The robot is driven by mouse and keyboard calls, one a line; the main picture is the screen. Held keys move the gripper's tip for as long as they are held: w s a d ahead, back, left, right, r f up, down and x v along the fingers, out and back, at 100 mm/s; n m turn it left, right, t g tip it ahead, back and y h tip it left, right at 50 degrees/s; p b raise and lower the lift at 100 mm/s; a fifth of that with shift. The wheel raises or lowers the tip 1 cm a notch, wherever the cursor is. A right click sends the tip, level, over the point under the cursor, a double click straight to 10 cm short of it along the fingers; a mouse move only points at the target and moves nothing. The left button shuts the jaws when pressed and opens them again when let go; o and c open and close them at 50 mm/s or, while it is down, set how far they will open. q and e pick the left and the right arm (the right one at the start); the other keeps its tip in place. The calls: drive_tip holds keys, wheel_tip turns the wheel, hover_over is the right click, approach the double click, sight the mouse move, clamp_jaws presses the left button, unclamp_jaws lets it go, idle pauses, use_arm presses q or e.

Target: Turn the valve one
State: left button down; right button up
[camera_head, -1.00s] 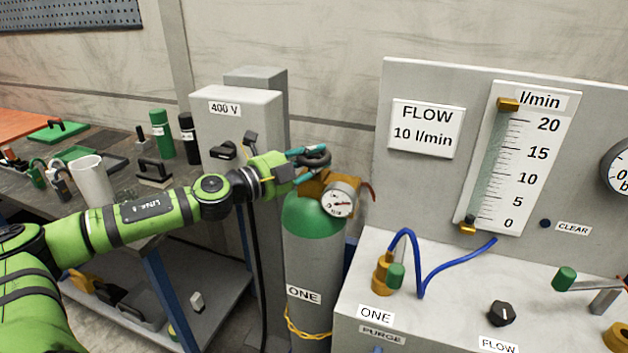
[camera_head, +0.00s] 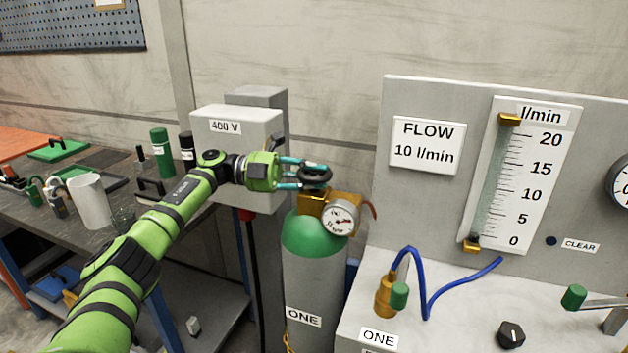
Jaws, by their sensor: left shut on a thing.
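A grey gas cylinder (camera_head: 314,276) with a green shoulder and the label ONE stands upright between the 400 V box and the flow panel. On top is a brass valve body with a round white gauge (camera_head: 341,217). Above the brass sits a black handwheel (camera_head: 316,174), the valve of cylinder one. My left gripper (camera_head: 308,176) reaches it from the left, its teal fingers shut on the handwheel's near side. The fingers hide part of the wheel. My right gripper is not in view.
The grey 400 V box (camera_head: 225,126) stands close behind my left wrist. To the right is the flow panel (camera_head: 395,185) with a flow tube, a blue hose (camera_head: 424,290) and knobs. A cluttered workbench is at left.

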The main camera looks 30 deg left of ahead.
use_arm(q)
drive_tip(key=shift+m+g+h+b, duration=0.5)
drive_tip(key=shift+m+g+b, duration=0.6)
drive_tip(key=shift+g, duration=0.4)
drive_tip(key=shift+r, duration=0.1)
drive_tip(key=c, duration=1)
unclamp_jaws()
drive_tip(key=shift+c, duration=0.2)
